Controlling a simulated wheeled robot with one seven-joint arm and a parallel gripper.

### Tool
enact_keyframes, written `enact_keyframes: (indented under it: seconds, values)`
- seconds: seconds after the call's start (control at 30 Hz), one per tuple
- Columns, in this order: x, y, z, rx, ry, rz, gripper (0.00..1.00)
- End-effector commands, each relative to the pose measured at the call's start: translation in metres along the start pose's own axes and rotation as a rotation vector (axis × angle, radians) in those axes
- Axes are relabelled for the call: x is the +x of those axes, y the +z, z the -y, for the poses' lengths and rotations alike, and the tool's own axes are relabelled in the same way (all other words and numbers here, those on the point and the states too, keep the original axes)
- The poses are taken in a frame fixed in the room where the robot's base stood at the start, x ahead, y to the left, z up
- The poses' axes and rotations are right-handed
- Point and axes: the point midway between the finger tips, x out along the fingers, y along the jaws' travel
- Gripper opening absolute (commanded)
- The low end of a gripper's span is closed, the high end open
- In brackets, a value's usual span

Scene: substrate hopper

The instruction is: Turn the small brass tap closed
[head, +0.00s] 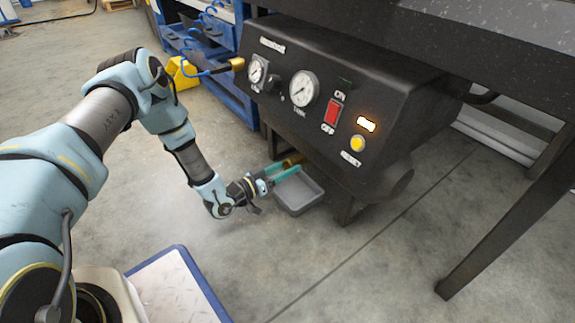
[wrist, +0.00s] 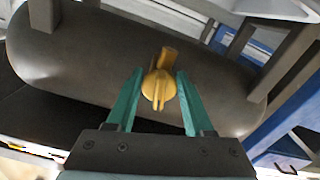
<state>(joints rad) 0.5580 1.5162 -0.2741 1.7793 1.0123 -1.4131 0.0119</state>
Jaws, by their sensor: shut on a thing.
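The small brass tap (wrist: 158,85) sticks out from a dark cylindrical tank (wrist: 75,55) in the wrist view. Its rounded body and narrow handle fin lie between my two teal fingers. My gripper (wrist: 158,78) is shut on the tap's handle, one finger on each side. In the head view my gripper (head: 284,172) reaches under the dark control panel, and only a bit of the tap (head: 292,161) shows there, the rest being hidden by the fingers.
A grey tray (head: 298,193) lies on the floor below the tap. The black panel (head: 325,85) with gauges, a red switch and a lit lamp hangs just above. A blue rack (head: 225,95) and a yellow object (head: 183,74) stand behind.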

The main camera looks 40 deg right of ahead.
Motion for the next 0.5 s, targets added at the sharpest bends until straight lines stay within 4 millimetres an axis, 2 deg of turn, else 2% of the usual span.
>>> enact_keyframes:
  seconds: [0.2, 0.5]
  values:
    - [-0.0007, -0.0002, 0.0002, 0.139, 0.0, 0.004, 0.0]
    - [-0.0007, 0.0006, 0.0012, 0.253, 0.001, 0.003, 0.0]
